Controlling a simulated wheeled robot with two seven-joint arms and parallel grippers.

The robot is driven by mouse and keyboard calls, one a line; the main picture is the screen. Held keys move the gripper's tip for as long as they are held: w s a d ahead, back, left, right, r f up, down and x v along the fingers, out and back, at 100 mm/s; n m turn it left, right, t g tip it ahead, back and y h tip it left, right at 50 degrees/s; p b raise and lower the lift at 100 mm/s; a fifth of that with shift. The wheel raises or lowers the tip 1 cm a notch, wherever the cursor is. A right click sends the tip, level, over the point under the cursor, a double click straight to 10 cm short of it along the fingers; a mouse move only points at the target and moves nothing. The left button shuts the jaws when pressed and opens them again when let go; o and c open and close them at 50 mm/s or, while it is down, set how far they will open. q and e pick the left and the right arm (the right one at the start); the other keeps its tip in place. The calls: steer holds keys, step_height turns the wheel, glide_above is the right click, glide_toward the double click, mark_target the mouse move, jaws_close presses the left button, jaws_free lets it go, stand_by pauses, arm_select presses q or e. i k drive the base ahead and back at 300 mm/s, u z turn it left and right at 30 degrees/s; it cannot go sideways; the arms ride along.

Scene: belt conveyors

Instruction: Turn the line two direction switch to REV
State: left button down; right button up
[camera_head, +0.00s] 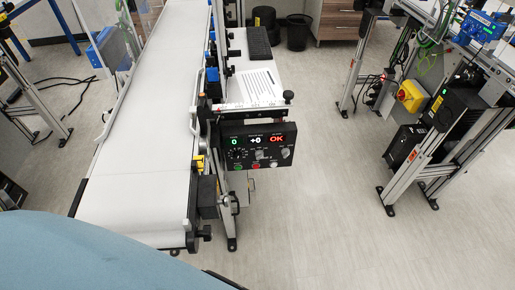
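A black control panel (258,146) hangs at the near right side of a white belt conveyor (146,110). Its displays read a green 0, a white +0 and a red OK. Below them are a round dial (236,154), small knobs (285,153) and small green and red buttons. The labels are too small to read, so I cannot tell which knob is the line two direction switch or where it points. Neither of my grippers is in view.
A second conveyor frame (445,110) with a yellow switch box (410,96) stands at the right. A side shelf holds a paper sheet (253,85) and a black keyboard (259,43). The grey floor (330,210) between the conveyors is clear. A black bin (298,32) stands at the back.

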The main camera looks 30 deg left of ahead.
mark_target(259, 153)
steer(key=u, duration=0.5)
steer(key=k, duration=1.2)
steer(key=u, duration=1.1)
steer(key=i, duration=1.6)
steer(key=z, duration=0.8)
